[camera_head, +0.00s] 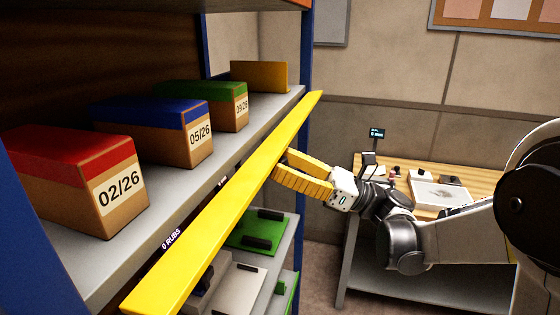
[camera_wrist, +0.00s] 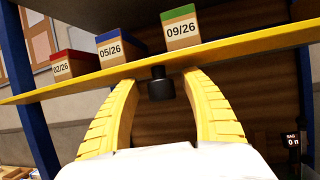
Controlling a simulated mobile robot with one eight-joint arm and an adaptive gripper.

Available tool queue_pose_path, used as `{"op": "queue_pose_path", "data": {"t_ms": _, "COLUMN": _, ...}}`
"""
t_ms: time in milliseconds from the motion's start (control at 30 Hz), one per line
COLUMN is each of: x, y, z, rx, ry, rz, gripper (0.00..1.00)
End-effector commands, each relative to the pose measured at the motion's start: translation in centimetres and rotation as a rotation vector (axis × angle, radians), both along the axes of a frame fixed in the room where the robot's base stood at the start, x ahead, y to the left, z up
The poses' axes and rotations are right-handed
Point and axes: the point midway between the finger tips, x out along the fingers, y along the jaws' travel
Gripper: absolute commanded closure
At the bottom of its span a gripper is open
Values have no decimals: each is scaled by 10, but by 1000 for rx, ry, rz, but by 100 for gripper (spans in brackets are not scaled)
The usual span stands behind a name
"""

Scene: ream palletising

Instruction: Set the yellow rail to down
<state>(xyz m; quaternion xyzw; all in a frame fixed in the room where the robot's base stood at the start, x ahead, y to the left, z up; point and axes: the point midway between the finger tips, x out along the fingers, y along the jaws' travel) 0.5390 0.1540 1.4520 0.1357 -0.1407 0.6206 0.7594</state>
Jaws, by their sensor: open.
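The yellow rail (camera_head: 228,210) runs the length of the shelf front, slightly out from the shelf's edge. In the wrist view the rail (camera_wrist: 60,88) crosses the upper part of the picture, below the boxes. My gripper (camera_head: 284,163) is open, with its yellow fingers reaching the rail toward its far end. In the wrist view the fingertips of my gripper (camera_wrist: 160,78) lie close under the rail, one on each side of a dark cylindrical piece (camera_wrist: 161,88). I cannot tell whether the fingers touch the rail or that piece.
Red-topped (camera_head: 75,178), blue-topped (camera_head: 155,128) and green-topped (camera_head: 205,103) boxes stand on the grey shelf (camera_head: 62,258). A yellow-brown plate (camera_head: 260,76) stands at its far end. Green boards (camera_head: 258,232) lie on a lower shelf. A workbench (camera_head: 385,165) stands behind my arm.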

Motion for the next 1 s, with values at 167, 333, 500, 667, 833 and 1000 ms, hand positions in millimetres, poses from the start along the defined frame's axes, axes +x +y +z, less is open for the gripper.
{"op": "queue_pose_path", "data": {"t_ms": 167, "x": 0, "y": 1, "z": 0, "rx": 0, "ry": 0, "rz": 0, "gripper": 46}}
{"op": "queue_pose_path", "data": {"t_ms": 333, "x": 0, "y": 1, "z": 0, "rx": 0, "ry": 0, "rz": 0, "gripper": 69}}
{"op": "queue_pose_path", "data": {"t_ms": 500, "x": 0, "y": 1, "z": 0, "rx": 0, "ry": 0, "rz": 0, "gripper": 100}}
{"op": "queue_pose_path", "data": {"t_ms": 667, "x": 1, "y": 2, "z": -5, "rx": 25, "ry": -9, "rz": 2, "gripper": 100}}
{"op": "queue_pose_path", "data": {"t_ms": 833, "x": 2, "y": 6, "z": -15, "rx": 131, "ry": -47, "rz": 2, "gripper": 100}}
{"op": "queue_pose_path", "data": {"t_ms": 1000, "x": 2, "y": 9, "z": -18, "rx": 233, "ry": -85, "rz": 2, "gripper": 100}}
